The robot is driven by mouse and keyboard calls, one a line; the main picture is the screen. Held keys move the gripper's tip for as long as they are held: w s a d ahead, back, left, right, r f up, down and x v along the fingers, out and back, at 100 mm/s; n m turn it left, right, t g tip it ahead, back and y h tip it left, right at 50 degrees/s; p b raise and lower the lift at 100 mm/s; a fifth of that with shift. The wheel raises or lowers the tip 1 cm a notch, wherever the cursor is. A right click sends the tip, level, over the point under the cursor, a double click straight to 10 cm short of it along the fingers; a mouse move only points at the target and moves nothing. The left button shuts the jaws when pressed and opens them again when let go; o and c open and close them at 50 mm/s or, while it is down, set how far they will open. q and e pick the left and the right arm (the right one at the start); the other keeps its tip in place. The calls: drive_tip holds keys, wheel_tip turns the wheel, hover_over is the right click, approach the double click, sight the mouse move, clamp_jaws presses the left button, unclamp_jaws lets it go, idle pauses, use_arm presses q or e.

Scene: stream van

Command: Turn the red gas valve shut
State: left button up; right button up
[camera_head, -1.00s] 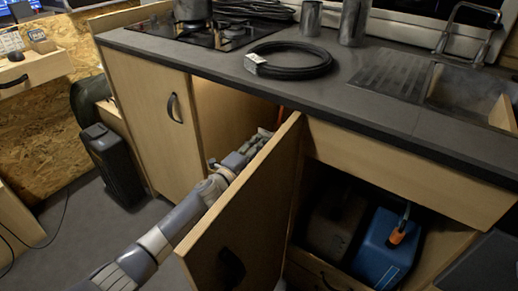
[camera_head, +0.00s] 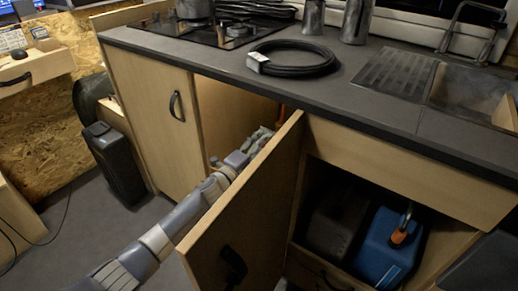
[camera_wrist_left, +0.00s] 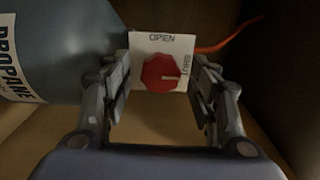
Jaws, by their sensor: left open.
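The red gas valve (camera_wrist_left: 162,73) is a round ridged knob on a white plate (camera_wrist_left: 146,48), seen in the left wrist view. The plate reads OPEN at the top and SHUT at the right side. The pale mark on the knob points right, toward the SHUT side. My left gripper (camera_wrist_left: 163,88) is open, with one finger on each side of the knob; I cannot tell whether they touch it. In the head view my left gripper (camera_head: 262,140) reaches into the open cabinet, partly hidden by the door, and the valve is hidden.
A grey propane bottle (camera_wrist_left: 75,50) stands left of the valve, and an orange hose (camera_wrist_left: 228,41) runs to the right. The open cabinet door (camera_head: 245,215) stands close beside my left arm. The dark worktop (camera_head: 330,85) is above.

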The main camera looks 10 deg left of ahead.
use_arm(q)
drive_tip(key=v, duration=1.2)
drive_tip(key=shift+f, duration=0.1)
